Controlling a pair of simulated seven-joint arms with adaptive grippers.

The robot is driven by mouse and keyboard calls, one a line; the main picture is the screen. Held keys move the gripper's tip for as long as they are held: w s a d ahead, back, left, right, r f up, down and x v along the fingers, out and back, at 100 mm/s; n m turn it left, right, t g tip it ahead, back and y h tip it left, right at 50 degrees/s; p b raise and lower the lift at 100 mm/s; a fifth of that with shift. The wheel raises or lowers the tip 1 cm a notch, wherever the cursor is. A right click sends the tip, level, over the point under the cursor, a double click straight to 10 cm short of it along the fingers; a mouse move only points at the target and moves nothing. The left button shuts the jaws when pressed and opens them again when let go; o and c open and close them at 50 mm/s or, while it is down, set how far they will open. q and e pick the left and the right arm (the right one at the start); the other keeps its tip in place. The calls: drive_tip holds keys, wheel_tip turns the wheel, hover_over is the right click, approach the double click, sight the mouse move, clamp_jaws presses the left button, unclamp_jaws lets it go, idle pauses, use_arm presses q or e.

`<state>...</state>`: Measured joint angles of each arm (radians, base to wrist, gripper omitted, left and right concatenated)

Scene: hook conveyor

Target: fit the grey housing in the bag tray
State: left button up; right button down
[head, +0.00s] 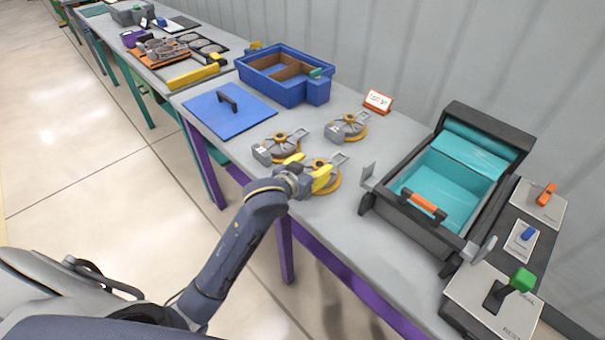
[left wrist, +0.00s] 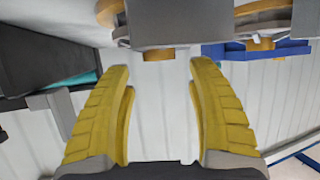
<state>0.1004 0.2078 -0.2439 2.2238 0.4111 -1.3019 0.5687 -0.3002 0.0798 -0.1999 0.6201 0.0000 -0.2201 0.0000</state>
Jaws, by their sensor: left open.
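Three round grey housings with orange-yellow rims and hubs and small loop handles stand on the grey table in the head view: one at the back (head: 348,127), one at the left (head: 279,148) and one at the front (head: 335,178). My left gripper (head: 308,169) is open at the front housing and partly hides it. In the left wrist view the yellow fingers (left wrist: 160,85) are spread with nothing between them, and grey housing parts (left wrist: 170,22) show just beyond the tips. The teal-lined tray (head: 441,190) stands at the right in a dark frame, with its lid up. My right gripper is not in view.
A blue divided bin (head: 262,60) and a blue lid (head: 215,112) with a dark handle lie at the back left. A small orange-framed sign (head: 378,101) stands behind the housings. Control panels with orange, blue and green (head: 522,280) levers flank the tray.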

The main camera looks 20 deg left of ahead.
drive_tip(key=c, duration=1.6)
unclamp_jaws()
use_arm(q)
drive_tip(key=v, duration=0.7)
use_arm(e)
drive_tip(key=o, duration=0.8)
